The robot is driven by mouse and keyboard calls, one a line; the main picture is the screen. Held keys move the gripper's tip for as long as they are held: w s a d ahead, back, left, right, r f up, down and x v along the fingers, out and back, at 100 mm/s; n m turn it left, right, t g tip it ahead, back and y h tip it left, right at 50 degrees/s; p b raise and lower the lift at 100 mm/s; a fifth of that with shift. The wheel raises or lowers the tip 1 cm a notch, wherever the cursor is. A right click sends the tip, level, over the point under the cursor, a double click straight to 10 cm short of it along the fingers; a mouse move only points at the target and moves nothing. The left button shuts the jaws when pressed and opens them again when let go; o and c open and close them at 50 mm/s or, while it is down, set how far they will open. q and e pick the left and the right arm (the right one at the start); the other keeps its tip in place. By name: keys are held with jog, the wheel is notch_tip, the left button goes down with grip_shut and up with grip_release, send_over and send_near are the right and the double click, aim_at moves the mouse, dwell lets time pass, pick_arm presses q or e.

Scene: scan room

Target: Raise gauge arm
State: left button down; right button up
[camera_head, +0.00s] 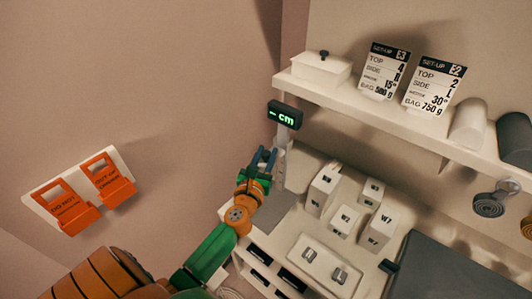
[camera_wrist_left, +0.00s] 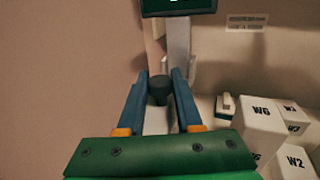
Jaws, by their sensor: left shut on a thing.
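The height gauge stands at the left end of the bench, a pale upright post (camera_head: 281,170) with a dark display (camera_head: 285,115) on top reading "- cm" in green. The display's lower edge shows at the top of the left wrist view (camera_wrist_left: 178,7). My left gripper (camera_head: 263,156) is at the post, its blue fingers pointing up toward it. In the left wrist view the fingers are shut on a dark round knob (camera_wrist_left: 159,90) in front of the post. The gauge arm itself is mostly hidden behind the fingers in the head view. My right gripper is not in view.
White labelled blocks (camera_head: 343,222) stand close to the right of the gauge. A white tray (camera_head: 303,249) with small metal pieces lies nearer. A shelf (camera_head: 420,119) above holds a lidded box (camera_head: 321,67), set-up cards and rolls. Orange tags (camera_head: 115,184) hang on the left wall.

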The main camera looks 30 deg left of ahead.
aim_at(265, 157)
pick_arm(q)
jog(key=shift+w+r, duration=0.1)
jog(key=shift+r, duration=0.2)
jog(key=c, duration=0.6)
grip_release()
jog(key=shift+f, duration=0.1)
jog(key=b+v, duration=0.1)
jog(key=v, duration=0.6)
